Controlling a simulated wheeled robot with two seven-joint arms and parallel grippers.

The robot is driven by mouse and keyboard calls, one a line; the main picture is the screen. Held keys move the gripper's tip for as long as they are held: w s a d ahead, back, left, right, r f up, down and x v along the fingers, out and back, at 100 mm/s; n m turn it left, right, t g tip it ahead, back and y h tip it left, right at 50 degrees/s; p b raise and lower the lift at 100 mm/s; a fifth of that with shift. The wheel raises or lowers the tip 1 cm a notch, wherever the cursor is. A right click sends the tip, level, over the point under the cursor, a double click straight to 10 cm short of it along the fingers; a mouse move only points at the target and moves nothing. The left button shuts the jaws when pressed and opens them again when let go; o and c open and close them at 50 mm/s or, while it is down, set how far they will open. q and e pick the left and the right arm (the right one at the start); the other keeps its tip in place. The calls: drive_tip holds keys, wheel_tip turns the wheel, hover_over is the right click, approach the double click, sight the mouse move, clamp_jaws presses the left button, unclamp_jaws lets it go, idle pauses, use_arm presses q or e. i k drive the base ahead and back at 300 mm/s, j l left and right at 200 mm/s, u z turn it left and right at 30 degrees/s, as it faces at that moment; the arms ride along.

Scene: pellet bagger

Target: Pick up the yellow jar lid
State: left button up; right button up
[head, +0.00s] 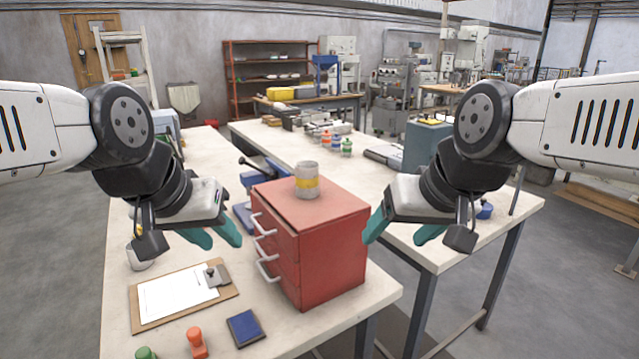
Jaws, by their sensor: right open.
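I cannot make out a separate yellow jar lid for sure. A grey jar (306,169) with a yellow band around its middle stands upright on top of the red drawer cabinet (334,240). A white, cup-like container (139,262) with a bit of yellow above it stands at the table's left side, partly hidden by my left arm. My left gripper (222,243) is left of the cabinet, above the table, its teal fingers apart and empty. My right gripper (397,241) is right of the cabinet, its fingers wide apart and empty. Neither gripper touches the jar.
A clipboard with paper (178,298), a blue pad (245,328), an orange stamp (196,343) and a green one (146,353) lie in front. A blue vise (262,172) is behind the cabinet. Several small bottles (346,147) stand farther back. The left table's far part is mostly clear.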

sight(306, 170)
drive_tip(key=k+j+z, duration=0.3)
drive_tip(key=k+j, duration=0.6)
drive_tip(key=k+j+z, duration=0.1)
drive_tip(key=j, duration=0.3)
drive_tip(key=k+j+z, duration=0.15)
drive_tip(key=j, duration=0.3)
drive_tip(key=j+z, duration=0.1)
drive_tip(key=j, duration=0.3)
drive_tip(key=k+j+z, duration=0.1)
drive_tip(key=j, duration=0.3)
drive_tip(key=i+j+z, duration=0.1)
drive_tip(key=j, duration=0.35)
drive_tip(key=i+j+z, duration=0.15)
drive_tip(key=j, duration=0.35)
drive_tip(key=i+j+z, duration=0.1)
drive_tip(key=j, duration=0.35)
drive_tip(key=j+z, duration=0.15)
drive_tip(key=j, duration=0.35)
drive_tip(key=i+j+z, duration=0.1)
drive_tip(key=i+j, duration=0.45)
drive_tip(key=j, duration=0.2)
